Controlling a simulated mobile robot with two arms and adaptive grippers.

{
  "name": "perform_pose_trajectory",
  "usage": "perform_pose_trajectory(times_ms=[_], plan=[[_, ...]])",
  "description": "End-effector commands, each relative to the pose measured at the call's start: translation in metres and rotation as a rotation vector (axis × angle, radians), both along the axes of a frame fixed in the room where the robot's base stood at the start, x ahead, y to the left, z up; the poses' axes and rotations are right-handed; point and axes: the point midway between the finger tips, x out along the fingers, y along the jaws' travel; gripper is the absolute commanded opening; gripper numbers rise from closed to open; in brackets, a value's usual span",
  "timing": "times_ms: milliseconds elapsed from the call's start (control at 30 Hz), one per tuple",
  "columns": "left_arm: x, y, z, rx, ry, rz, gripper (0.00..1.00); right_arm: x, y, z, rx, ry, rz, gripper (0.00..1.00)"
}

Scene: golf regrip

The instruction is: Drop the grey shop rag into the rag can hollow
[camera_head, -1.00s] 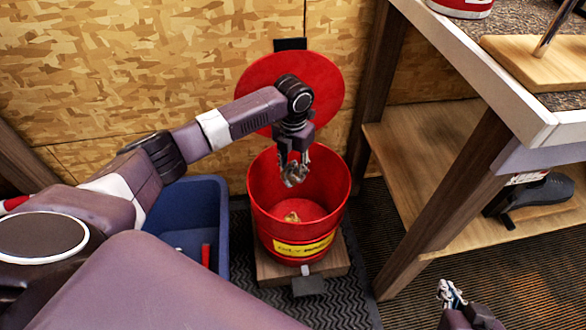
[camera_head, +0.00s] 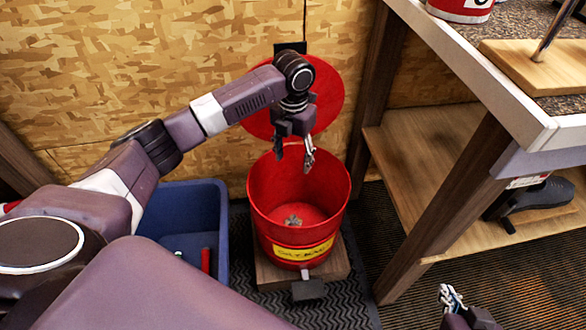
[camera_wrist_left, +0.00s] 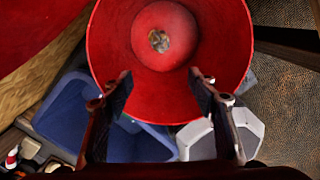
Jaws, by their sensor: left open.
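The red rag can (camera_head: 262,200) stands open with its round red lid (camera_head: 328,95) raised behind it. The small crumpled grey shop rag (camera_head: 293,221) lies at the bottom of the hollow. In the left wrist view a small mottled bundle (camera_wrist_left: 159,40) lies in the middle of the can floor; the rag and anything under it cannot be told apart there. My left gripper (camera_head: 295,160) is open and empty above the can's mouth, its fingers spread apart, also in the left wrist view (camera_wrist_left: 162,84). My right gripper (camera_head: 450,297) shows at the lower right; its opening is unclear.
A blue bin (camera_head: 222,215) stands left of the can. A wooden block and pedal (camera_head: 308,289) sit under the can's front. To the right is a workbench (camera_head: 520,110) with a lower shelf (camera_head: 400,165) and dark leg. A plywood wall (camera_head: 120,60) is behind.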

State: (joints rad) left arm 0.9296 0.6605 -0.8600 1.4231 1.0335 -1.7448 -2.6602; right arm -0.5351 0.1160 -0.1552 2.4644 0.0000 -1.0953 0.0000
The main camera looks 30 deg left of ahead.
Motion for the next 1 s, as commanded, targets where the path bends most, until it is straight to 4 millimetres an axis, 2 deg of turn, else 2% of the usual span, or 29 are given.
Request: perform_pose_trajectory(times_ms=[100, 333, 1000], plan=[[0.001, 0.0, 0.025, 0.0, -0.004, -0.001, 0.53, 0.0, 0.0, 0.0, 0.0, 0.0, 0.0, 0.0], [0.0, 0.0, 0.051, 0.0, -0.001, 0.0, 0.53, 0.0, 0.0, 0.0, 0.0, 0.0, 0.0, 0.0], [0.0, 0.0, 0.054, 0.0, 0.001, 0.0, 0.53, 0.0, 0.0, 0.0, 0.0, 0.0, 0.0, 0.0]])
